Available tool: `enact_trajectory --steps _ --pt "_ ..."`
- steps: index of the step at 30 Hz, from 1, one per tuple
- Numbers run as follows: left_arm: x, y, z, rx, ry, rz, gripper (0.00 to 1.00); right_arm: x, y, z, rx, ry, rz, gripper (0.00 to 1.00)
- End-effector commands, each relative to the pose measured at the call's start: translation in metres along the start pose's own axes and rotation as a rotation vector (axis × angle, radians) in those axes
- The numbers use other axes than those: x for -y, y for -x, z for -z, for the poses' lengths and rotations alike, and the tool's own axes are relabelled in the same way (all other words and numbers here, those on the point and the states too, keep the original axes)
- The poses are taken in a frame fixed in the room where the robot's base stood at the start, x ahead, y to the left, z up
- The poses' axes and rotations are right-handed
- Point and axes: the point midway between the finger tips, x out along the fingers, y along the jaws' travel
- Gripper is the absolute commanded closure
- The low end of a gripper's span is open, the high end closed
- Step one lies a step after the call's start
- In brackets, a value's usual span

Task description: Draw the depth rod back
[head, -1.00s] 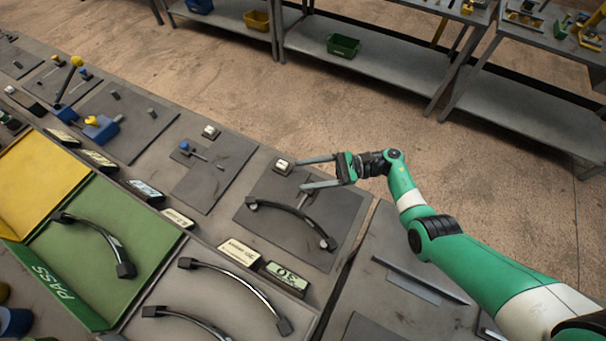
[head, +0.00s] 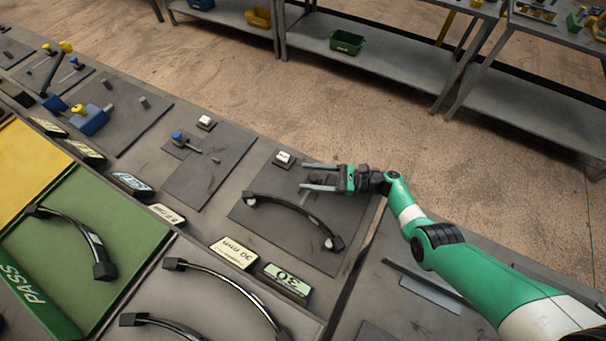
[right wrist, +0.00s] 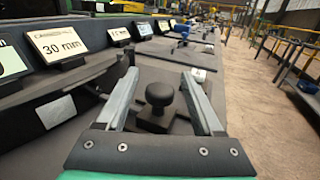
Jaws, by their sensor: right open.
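My right gripper (head: 305,177) is open, its fingers reaching left over the grey plate (head: 258,228) nearest my right arm. In the right wrist view, a black round knob on a short stem and square base (right wrist: 158,96) stands between the two open fingers, with clear space on both sides. In the head view the knob is hard to make out among the fingers. I cannot tell for sure which part is the depth rod. A thin rod with a blue end (head: 178,136) lies on the neighbouring plate. My left gripper is not in view.
A dark arched bar (head: 295,213) lies on the plate just below the right gripper. A small white-topped block (head: 283,159) stands left of the fingertips. A "30 mm" sign (head: 234,253) and a green-faced display (head: 287,281) line the plate's lower edge.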

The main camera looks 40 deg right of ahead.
Motion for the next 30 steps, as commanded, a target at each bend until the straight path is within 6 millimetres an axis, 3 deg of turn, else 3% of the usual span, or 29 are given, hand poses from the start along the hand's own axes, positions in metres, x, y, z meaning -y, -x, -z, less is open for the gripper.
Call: enact_trajectory --steps 4,13,24,25,30 --pt "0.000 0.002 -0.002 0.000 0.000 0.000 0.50 0.000 -0.018 0.001 0.000 0.000 0.000 0.32" --pt "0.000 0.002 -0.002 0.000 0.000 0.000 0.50 0.000 -0.022 0.000 0.000 0.000 0.001 0.32" --pt "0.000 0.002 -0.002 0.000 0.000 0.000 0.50 0.000 -0.022 0.000 0.000 0.000 0.000 0.96" --pt "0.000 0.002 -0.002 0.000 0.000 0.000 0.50 0.000 -0.022 0.000 0.000 0.000 0.000 1.00" --pt "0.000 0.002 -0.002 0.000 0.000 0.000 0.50 0.000 -0.022 0.000 0.000 0.000 0.000 1.00"
